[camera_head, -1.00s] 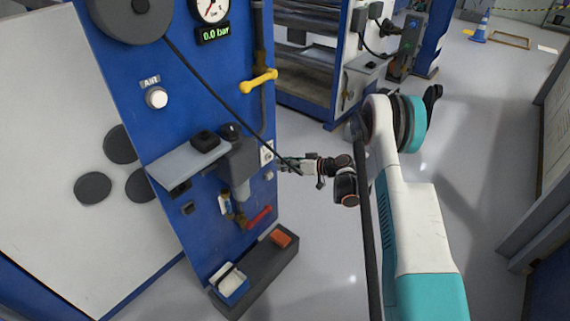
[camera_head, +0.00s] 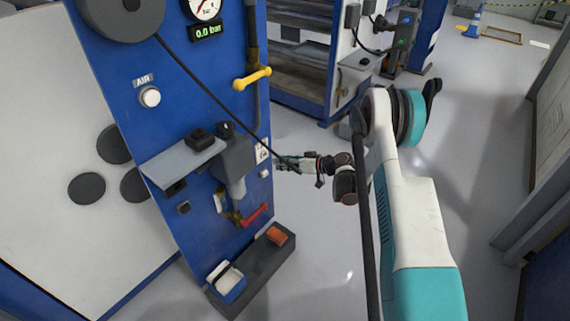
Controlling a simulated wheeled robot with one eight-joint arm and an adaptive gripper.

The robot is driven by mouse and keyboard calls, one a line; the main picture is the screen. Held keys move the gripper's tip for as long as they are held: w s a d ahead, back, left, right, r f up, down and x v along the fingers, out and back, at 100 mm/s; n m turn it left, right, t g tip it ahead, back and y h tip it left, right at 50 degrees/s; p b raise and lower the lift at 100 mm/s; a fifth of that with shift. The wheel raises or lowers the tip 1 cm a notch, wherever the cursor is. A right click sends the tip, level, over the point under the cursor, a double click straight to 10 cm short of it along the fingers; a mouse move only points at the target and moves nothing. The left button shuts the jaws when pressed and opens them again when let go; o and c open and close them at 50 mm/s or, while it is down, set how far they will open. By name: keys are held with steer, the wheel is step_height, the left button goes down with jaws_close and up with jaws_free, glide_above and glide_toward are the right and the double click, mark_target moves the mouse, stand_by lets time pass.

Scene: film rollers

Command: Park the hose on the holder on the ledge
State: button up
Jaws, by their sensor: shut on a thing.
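The black hose (camera_head: 205,93) runs from the round reel (camera_head: 122,14) at top left, slanting down across the blue panel to my gripper (camera_head: 286,164). My gripper is shut on the hose end, just right of the panel's right edge; the fingertips are small and partly hidden, so the exact grip is unclear. The grey ledge (camera_head: 170,168) sticks out from the panel, left of my gripper. A small black block (camera_head: 199,138), which looks like the holder, sits on the ledge, apart from the hose end.
A grey box with a cylinder (camera_head: 236,165) stands beside the ledge. A yellow lever (camera_head: 252,78), a red lever (camera_head: 254,214) and an air knob (camera_head: 149,97) stick out from the panel. A dark tray (camera_head: 251,270) lies below. Open floor is at right.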

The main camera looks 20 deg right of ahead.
steer(key=w+d+r+m+g+h, duration=0.1)
steer(key=w+r+m+h, duration=0.2)
steer(key=r, duration=0.5)
steer(key=w+r+m+h, duration=0.2)
steer(key=r+m+h, duration=0.2)
steer(key=r, duration=0.4)
steer(key=s+r+m+g+h, duration=0.35)
steer(key=r+m+g, duration=0.45)
steer(key=r, duration=1.1)
steer(key=s+a+r+m+y, duration=0.1)
steer(key=s+a+r+m, duration=0.1)
steer(key=s+a+r, duration=0.35)
steer(key=s+a+r+m+g+y, duration=0.1)
steer(key=s+a+r+m+y, duration=0.15)
steer(key=a, duration=0.65)
steer(key=s+a+r+m+y, duration=0.1)
steer(key=s+a+r, duration=0.25)
steer(key=a, duration=0.45)
steer(key=shift+n+g+y, duration=0.3)
steer(key=shift+n+g, duration=0.1)
steer(key=shift+n, duration=0.05)
steer(key=shift+s+a+x, duration=0.1)
steer(key=shift+s+x, duration=0.05)
steer(key=shift+x, duration=1.95)
steer(key=shift+s+a+x, duration=0.1)
steer(key=shift+s+x, duration=0.05)
steer(key=shift+x, duration=1.95)
steer(key=shift+s+a+x, duration=0.1)
steer(key=shift+s+x, duration=0.05)
steer(key=shift+x, duration=1.95)
